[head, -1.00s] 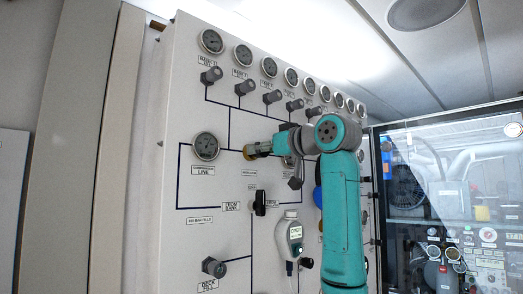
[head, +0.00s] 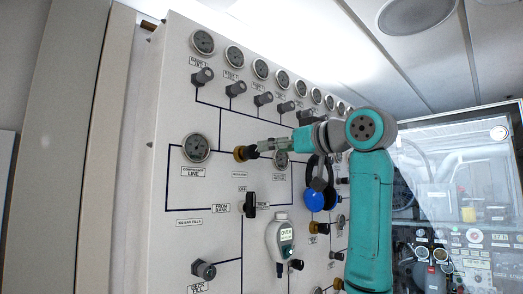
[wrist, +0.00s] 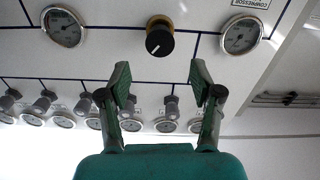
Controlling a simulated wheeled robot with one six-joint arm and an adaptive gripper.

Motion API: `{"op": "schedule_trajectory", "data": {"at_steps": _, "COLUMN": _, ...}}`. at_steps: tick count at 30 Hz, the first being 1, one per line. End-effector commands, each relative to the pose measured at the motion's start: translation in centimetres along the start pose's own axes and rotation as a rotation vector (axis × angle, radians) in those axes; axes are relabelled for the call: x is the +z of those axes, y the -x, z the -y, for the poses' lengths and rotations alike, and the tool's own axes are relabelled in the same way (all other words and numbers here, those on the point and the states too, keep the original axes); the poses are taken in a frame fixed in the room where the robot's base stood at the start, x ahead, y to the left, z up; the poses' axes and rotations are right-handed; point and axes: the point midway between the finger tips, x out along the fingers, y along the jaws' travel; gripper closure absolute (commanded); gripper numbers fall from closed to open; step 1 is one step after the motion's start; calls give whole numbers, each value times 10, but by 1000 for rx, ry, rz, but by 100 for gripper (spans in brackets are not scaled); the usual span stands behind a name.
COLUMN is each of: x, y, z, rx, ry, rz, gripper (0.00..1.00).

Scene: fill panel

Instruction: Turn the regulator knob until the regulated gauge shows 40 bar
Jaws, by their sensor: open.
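The regulator knob (head: 252,152), black on a brass collar, sits mid-panel between two gauges. It also shows in the wrist view (wrist: 159,41), with a white mark pointing lower left. The regulated gauge (head: 281,161) is partly hidden by my arm in the head view. In the wrist view, which is upside down, it appears at the left (wrist: 64,27); its reading is too small to tell. The compressor line gauge (head: 196,148) is on the knob's other side. My gripper (wrist: 162,80) is open and empty, its fingertips apart from the knob and roughly lined up with it.
A row of gauges (head: 203,42) with knobs below runs along the panel top. A black selector handle (head: 250,204), a white handheld meter (head: 281,240) and a blue round part (head: 314,200) are below. A glass-fronted cabinet (head: 455,190) stands at the right.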

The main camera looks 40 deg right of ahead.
Motion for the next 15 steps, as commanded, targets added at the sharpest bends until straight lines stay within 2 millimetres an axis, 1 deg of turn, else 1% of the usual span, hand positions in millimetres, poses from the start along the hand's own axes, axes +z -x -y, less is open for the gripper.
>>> {"op": "schedule_trajectory", "data": {"at_steps": 1, "x": 0, "y": 9, "z": -1, "rx": 3, "ry": 2, "rz": 0, "gripper": 35}}
{"op": "schedule_trajectory", "data": {"at_steps": 6, "x": 0, "y": 28, "z": 0, "rx": 1, "ry": 0, "rz": -1, "gripper": 35}}
{"op": "schedule_trajectory", "data": {"at_steps": 10, "x": 0, "y": 34, "z": 0, "rx": 0, "ry": 0, "rz": 1, "gripper": 35}}
{"op": "schedule_trajectory", "data": {"at_steps": 15, "x": 0, "y": 34, "z": 0, "rx": -1, "ry": 0, "rz": 1, "gripper": 35}}
